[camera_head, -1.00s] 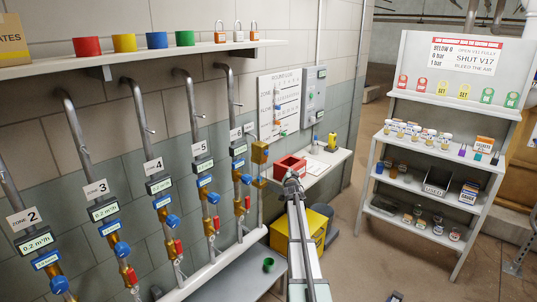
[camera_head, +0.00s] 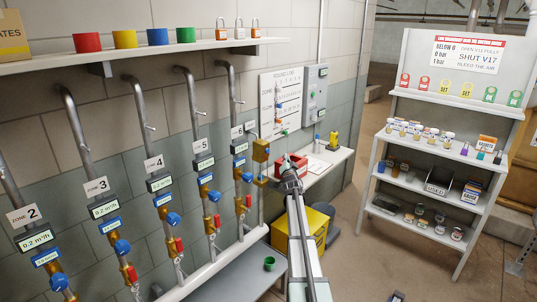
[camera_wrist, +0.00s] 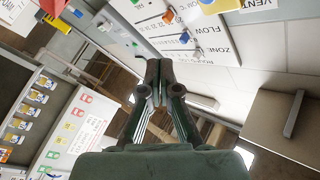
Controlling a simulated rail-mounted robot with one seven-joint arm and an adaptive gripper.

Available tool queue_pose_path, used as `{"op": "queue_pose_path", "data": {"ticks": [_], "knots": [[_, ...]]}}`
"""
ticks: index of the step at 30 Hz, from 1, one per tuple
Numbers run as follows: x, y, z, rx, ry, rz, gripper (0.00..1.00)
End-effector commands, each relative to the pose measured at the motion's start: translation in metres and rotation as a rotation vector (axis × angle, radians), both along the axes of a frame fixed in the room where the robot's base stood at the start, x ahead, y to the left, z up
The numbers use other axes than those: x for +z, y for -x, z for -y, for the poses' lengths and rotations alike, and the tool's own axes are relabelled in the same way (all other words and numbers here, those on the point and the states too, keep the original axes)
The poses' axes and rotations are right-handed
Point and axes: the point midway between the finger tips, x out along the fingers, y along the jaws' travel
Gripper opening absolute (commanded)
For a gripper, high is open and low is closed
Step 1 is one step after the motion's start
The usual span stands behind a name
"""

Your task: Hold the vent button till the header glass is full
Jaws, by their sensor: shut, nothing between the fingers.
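A yellow box (camera_head: 260,151) is on the thin pipe at the right end of the pipe row, by the zone 6 label. In the wrist view a sign reading VENT (camera_wrist: 257,5) is cut by the top edge, next to a yellow-orange box (camera_wrist: 219,5). I cannot make out the button itself. No header glass can be told for certain in either view. My gripper (camera_wrist: 160,64) is shut and empty, in free air below and apart from the VENT sign in the picture. In the head view my gripper's fingers are too small to make out.
A side shelf (camera_head: 325,165) holds a red bin (camera_head: 291,161) close to my arm. A yellow bin (camera_head: 312,226) stands below. A rack (camera_head: 383,150) of jars and tags is at right. Zone pipes with blue valves (camera_head: 173,219) line the left wall.

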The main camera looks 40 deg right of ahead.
Motion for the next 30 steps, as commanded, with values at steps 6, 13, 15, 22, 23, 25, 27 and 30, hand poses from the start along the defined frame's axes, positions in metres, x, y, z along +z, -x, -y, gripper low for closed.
{"op": "queue_pose_path", "data": {"ticks": [6,13,15,22,23,25,27,30], "knots": [[-0.006,-0.027,-0.005,0.001,-0.001,0.001,0.0],[-0.006,-0.055,-0.013,0.0,-0.002,0.001,0.0],[-0.006,-0.061,-0.014,-0.001,0.0,0.0,0.0],[-0.003,-0.073,-0.018,0.001,0.0,-0.001,0.0],[-0.003,-0.074,-0.019,0.001,0.0,-0.001,0.0],[-0.002,-0.075,-0.019,0.001,0.0,-0.001,0.0],[-0.001,-0.076,-0.019,0.0,-0.001,-0.002,0.0],[-0.001,-0.076,-0.02,0.0,-0.001,-0.002,0.0]]}}
